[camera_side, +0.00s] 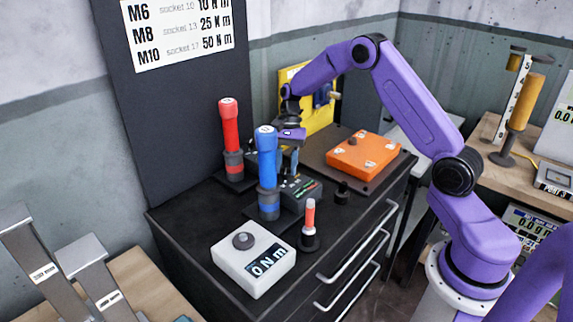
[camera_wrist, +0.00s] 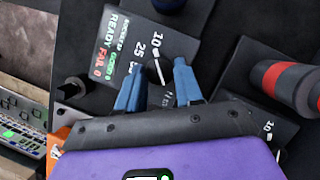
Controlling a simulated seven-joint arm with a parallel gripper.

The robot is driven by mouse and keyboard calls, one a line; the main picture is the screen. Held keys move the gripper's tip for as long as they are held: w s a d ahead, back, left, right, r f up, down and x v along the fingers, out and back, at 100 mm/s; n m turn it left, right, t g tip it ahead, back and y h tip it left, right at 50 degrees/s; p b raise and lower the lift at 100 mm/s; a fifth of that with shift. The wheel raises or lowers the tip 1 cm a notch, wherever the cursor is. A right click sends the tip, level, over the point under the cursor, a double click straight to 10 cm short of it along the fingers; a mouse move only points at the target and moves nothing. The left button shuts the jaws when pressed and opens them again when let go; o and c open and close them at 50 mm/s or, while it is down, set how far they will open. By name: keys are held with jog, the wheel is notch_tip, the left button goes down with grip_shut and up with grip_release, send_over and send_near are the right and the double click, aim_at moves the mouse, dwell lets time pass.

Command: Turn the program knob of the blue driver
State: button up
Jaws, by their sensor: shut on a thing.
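The blue driver (camera_side: 267,165) stands upright in its dark stand on the black cabinet, in the middle of the side view. Its control panel (camera_side: 308,188) sits beside its foot; in the wrist view the panel (camera_wrist: 112,45) shows READY, GOOD and FAIL. The dark program knob (camera_wrist: 158,76) has a white pointer line, with 10 and 25 printed near it. My gripper (camera_wrist: 158,68) reaches down with its two blue fingers on either side of the knob, shut on it. The knob is hidden behind the driver and gripper in the side view.
A red driver (camera_side: 230,140) stands close behind on the left; it also shows in the wrist view (camera_wrist: 290,85). An orange plate (camera_side: 362,155) lies to the right.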

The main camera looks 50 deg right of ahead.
jog(key=n+g+h, duration=0.1)
jog(key=n, duration=0.2)
jog(key=n+h, duration=0.1)
jog(key=n, duration=0.3)
jog(key=shift+w+a+g, duration=0.2)
jog(key=shift+g, duration=0.2)
jog(key=n+h, duration=0.1)
jog(key=n, duration=0.2)
jog(key=n+h, duration=0.1)
jog(key=n, duration=0.2)
jog(key=shift+a+n+h, duration=0.2)
jog(key=shift+n+h, duration=0.1)
jog(key=shift+n, duration=0.4)
jog(key=o, duration=1)
jog(key=shift+o, duration=0.2)
jog(key=v, duration=1.2)
jog(key=shift+w, duration=0.2)
jog(key=shift+a, duration=0.15)
